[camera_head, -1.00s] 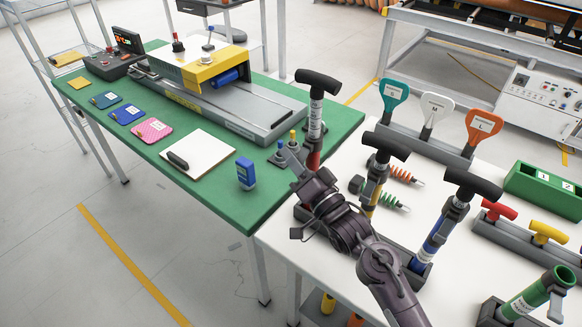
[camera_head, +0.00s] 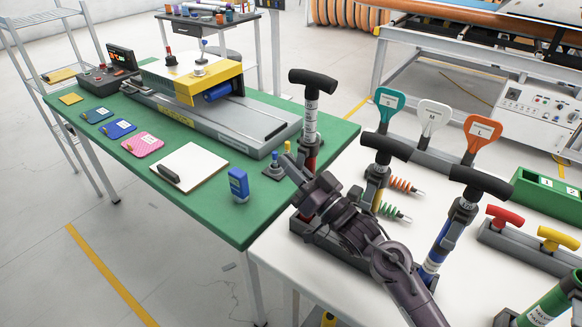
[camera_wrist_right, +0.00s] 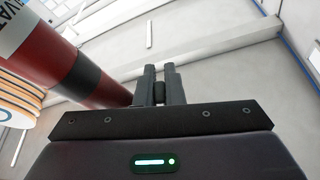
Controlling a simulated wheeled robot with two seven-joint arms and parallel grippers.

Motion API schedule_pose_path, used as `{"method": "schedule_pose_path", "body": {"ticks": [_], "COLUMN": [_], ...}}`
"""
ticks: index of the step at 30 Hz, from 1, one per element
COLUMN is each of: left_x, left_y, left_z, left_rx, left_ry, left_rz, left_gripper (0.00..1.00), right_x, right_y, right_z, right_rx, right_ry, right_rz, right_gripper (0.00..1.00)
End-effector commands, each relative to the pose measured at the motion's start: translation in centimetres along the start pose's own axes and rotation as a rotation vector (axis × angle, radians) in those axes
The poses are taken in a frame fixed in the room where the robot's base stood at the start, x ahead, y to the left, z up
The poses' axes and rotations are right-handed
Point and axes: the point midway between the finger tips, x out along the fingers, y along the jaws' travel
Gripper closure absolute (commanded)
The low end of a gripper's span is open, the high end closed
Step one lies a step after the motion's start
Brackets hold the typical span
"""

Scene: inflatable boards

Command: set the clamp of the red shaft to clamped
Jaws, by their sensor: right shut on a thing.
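The red shaft (camera_head: 311,118) stands upright at the left end of the white table, with a black T-handle and a white label; its lower red part is partly behind my right gripper. In the right wrist view the red shaft (camera_wrist_right: 35,45) slants in from the upper left with a dark band around it. My right gripper (camera_head: 291,166) is beside the shaft's lower part. In the wrist view its fingers (camera_wrist_right: 160,76) are close together with a small dark piece between them, apparently the clamp's lever. The clamp's setting cannot be told. My left gripper is not in view.
A yellow shaft (camera_head: 377,170) and a blue shaft (camera_head: 450,225) with black T-handles stand to the right. Paddles, springs and a green box (camera_head: 545,190) are behind. The green table (camera_head: 225,215) at left holds a blue bottle (camera_head: 238,184) and a press machine.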

Motion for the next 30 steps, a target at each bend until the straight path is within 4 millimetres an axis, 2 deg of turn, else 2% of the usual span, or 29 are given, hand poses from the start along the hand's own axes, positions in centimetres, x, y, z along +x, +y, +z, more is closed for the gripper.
{"method": "schedule_pose_path", "body": {"ticks": [8,9,14,26,30], "left_x": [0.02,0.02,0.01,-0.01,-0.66], "left_y": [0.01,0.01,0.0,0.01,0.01], "left_z": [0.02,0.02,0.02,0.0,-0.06], "left_rx": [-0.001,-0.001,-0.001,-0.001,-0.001], "left_ry": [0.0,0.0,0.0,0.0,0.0], "left_rz": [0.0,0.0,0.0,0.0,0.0], "left_gripper": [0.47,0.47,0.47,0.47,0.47], "right_x": [-0.11,-0.11,-0.08,-0.02,0.08], "right_y": [0.19,0.19,0.15,0.05,-0.22], "right_z": [0.23,0.23,0.16,0.02,-0.19], "right_rx": [0.0,0.0,0.0,0.001,0.034], "right_ry": [-0.005,-0.005,-0.004,-0.001,0.0], "right_rz": [0.005,0.005,0.004,0.002,0.014], "right_gripper": [1.0,0.89,0.69,0.69,0.69]}}
